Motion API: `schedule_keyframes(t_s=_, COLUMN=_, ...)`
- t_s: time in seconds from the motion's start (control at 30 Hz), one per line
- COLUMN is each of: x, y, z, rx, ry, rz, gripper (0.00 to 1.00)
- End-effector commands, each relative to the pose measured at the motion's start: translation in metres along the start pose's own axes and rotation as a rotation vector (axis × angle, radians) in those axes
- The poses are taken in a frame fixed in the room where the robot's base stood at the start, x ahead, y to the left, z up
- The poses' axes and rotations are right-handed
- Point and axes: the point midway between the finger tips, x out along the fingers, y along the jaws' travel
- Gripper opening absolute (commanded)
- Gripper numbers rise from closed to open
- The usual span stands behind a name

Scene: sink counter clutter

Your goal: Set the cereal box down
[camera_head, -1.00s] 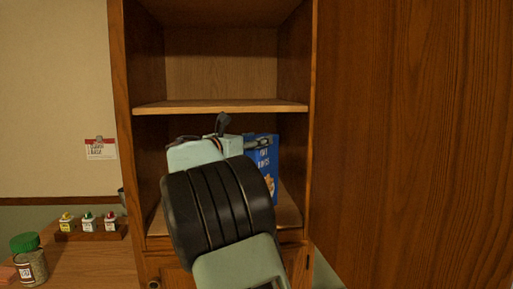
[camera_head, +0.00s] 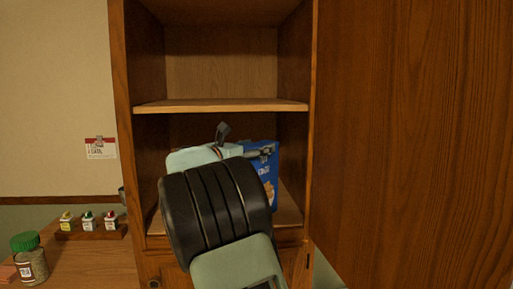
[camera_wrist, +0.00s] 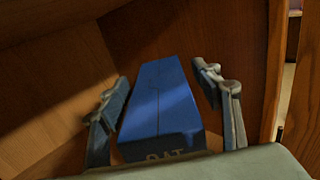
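The blue cereal box (camera_head: 270,175) is in the lower compartment of the wooden cabinet, partly hidden behind my arm. Its printed front faces out, and it looks slightly tilted. The wrist view shows the blue box (camera_wrist: 160,100) from its top, between the two fingers of my gripper (camera_wrist: 161,75). The fingers are spread, with a narrow gap showing on each side of the box. In the head view my gripper (camera_head: 262,153) is at the box's upper part. The box's base and its contact with the shelf are hidden.
A shelf board (camera_head: 220,106) lies above my gripper. The cabinet's right wall is close to the box, and a large wooden door (camera_head: 410,140) stands at right. A green-lidded jar (camera_head: 30,260) and a rack of small bottles (camera_head: 88,234) are on the left counter.

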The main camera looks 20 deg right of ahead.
Motion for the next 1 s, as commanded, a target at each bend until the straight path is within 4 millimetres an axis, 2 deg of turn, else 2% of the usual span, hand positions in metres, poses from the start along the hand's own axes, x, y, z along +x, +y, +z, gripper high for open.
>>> schedule_keyframes(t_s=0.2, x=0.000, y=0.000, z=0.004, rx=0.001, ry=0.000, rz=0.000, gripper=0.59)
schedule_keyframes(t_s=0.27, x=-0.006, y=0.001, z=0.002, rx=0.001, ry=0.000, rz=0.001, gripper=0.59)
schedule_keyframes(t_s=0.37, x=-0.022, y=0.002, z=0.001, rx=0.002, ry=0.000, rz=0.004, gripper=0.59)
schedule_keyframes(t_s=0.7, x=-0.093, y=0.001, z=0.002, rx=0.002, ry=0.000, rz=0.003, gripper=0.59)
schedule_keyframes(t_s=0.83, x=-0.110, y=0.001, z=0.002, rx=0.000, ry=0.000, rz=0.002, gripper=0.59)
schedule_keyframes(t_s=1.0, x=-0.120, y=0.000, z=0.002, rx=0.000, ry=0.000, rz=0.000, gripper=0.59)
